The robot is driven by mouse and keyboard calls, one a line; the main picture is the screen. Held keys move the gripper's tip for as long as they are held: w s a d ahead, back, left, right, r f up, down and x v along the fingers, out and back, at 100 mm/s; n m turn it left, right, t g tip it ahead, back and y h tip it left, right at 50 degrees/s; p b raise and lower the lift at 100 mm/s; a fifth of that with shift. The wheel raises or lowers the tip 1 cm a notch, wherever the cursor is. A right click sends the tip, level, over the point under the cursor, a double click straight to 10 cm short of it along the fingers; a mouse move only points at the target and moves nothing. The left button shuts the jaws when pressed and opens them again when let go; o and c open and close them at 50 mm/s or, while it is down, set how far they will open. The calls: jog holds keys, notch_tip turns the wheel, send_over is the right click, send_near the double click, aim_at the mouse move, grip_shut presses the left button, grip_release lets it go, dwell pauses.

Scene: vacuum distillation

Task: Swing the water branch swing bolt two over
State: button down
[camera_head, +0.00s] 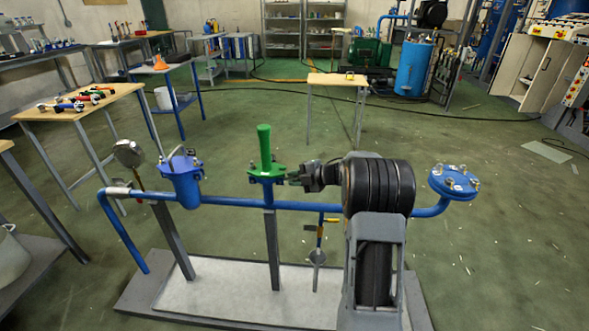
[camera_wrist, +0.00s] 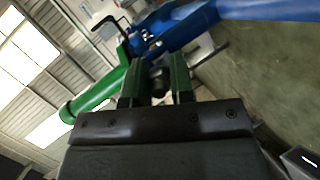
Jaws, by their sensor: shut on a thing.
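The water branch is a blue pipe (camera_head: 230,202) on a stand, with a green upright cylinder (camera_head: 264,148) and green flange (camera_head: 262,172) at its middle. My gripper (camera_head: 292,178) reaches in from the right at the flange's right side. In the wrist view my gripper (camera_wrist: 158,82) is shut on a small dark bolt end (camera_wrist: 160,74), apparently a swing bolt; which number it has I cannot tell. The green cylinder (camera_wrist: 95,95) slants left of the fingers there. The bolt's pivot is hidden.
A blue strainer pot (camera_head: 183,185) and a round gauge (camera_head: 129,153) stand left on the line. A blue flange with several bolts (camera_head: 454,183) is at the right end. A yellow-handled valve (camera_head: 326,221) hangs below the pipe. The floor behind is mostly clear.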

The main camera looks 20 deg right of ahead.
jog(key=shift+w+a+r+g+h+p, duration=0.1)
jog(key=shift+r+g+h+p, duration=0.3)
jog(key=shift+p, duration=1.15)
jog(key=c, duration=1.2)
grip_release()
jog(key=shift+f, duration=0.1)
